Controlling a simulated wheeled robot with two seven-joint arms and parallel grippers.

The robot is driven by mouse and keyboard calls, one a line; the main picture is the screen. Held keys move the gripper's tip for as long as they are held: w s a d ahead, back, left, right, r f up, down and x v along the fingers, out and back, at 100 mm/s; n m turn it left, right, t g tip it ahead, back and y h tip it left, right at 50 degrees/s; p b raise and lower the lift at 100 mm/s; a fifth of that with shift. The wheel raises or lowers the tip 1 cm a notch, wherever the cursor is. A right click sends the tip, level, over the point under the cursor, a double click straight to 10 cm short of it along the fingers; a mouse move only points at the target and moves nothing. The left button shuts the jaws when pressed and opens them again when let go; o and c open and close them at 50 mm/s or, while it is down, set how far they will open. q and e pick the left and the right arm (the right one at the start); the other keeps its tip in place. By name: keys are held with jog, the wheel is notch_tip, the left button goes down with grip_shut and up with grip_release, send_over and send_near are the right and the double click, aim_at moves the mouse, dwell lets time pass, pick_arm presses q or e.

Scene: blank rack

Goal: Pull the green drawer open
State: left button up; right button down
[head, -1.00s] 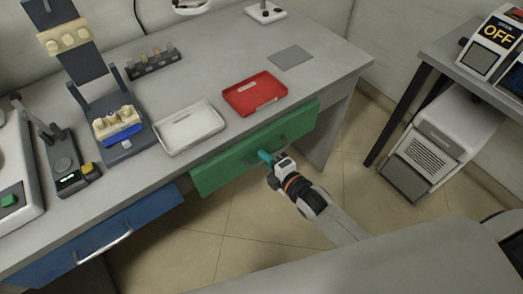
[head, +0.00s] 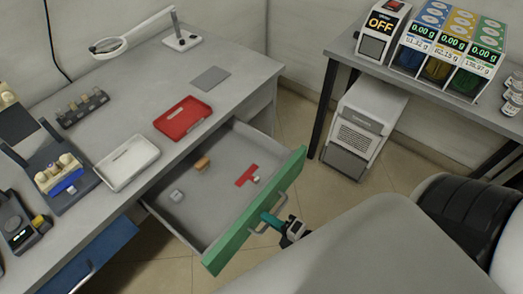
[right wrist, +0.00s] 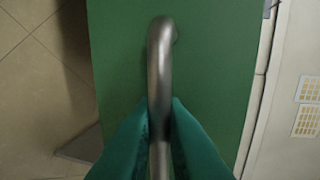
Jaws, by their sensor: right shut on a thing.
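The green drawer (head: 262,212) stands well open, pulled out from under the grey desk. Its front panel also fills much of the right wrist view (right wrist: 215,75). My right gripper (head: 272,219) has teal fingers shut around the drawer's metal handle (right wrist: 160,70); in the right wrist view the gripper (right wrist: 159,140) has one finger on each side of the bar. Inside the drawer lie an orange-brown item (head: 202,163), a small pale item (head: 177,196) and a red piece (head: 246,175) with a small pale item beside it. My left gripper is not in view.
On the desk are a red tray (head: 183,118), a white tray (head: 127,162) and a grey square pad (head: 210,78). A second table (head: 395,73) with dispensers stands at right, a white machine (head: 365,130) below.

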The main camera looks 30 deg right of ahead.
jog(key=shift+f+v, duration=0.25)
jog(key=shift+v, duration=1)
jog(key=c, duration=1.8)
grip_release()
jog(key=shift+c, duration=0.2)
jog(key=v, duration=1.2)
jog(key=shift+b, duration=0.4)
jog(key=shift+f, duration=0.1)
